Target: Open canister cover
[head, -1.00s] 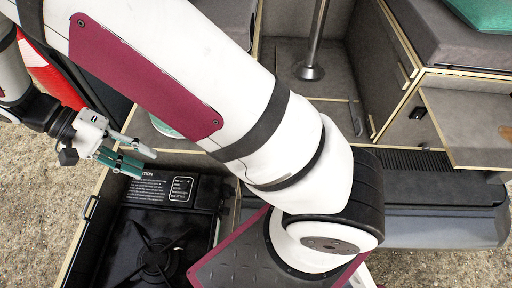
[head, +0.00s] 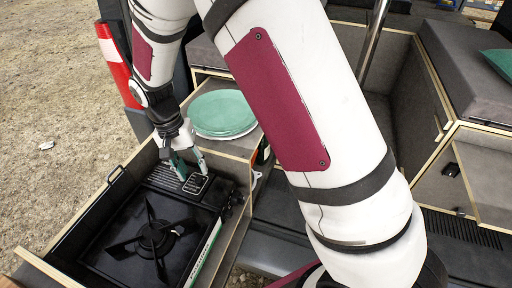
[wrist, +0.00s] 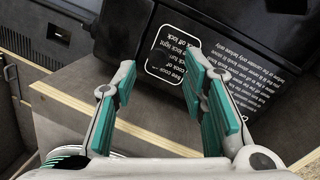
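The black camping stove (head: 120,238) sits in the pull-out drawer, with its burner and pan support bare. Its canister cover (head: 207,197) is the black panel with white print along the stove's back edge, and it looks shut. In the wrist view the cover (wrist: 232,48) fills the top, with a white-outlined label. My gripper (head: 187,172) is over the cover from behind, fingers pointing down. In the wrist view my gripper (wrist: 160,70) has its teal-padded fingers apart with nothing between them. The tips overlap the cover's near edge; I cannot tell whether they touch it.
Green plates (head: 222,113) are stacked on the counter behind the drawer. The drawer's wooden walls (head: 55,268) surround the stove closely. A metal post (head: 374,40) and grey cushioned bench (head: 470,75) stand to the right. A red-and-white marker (head: 115,60) stands at the left.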

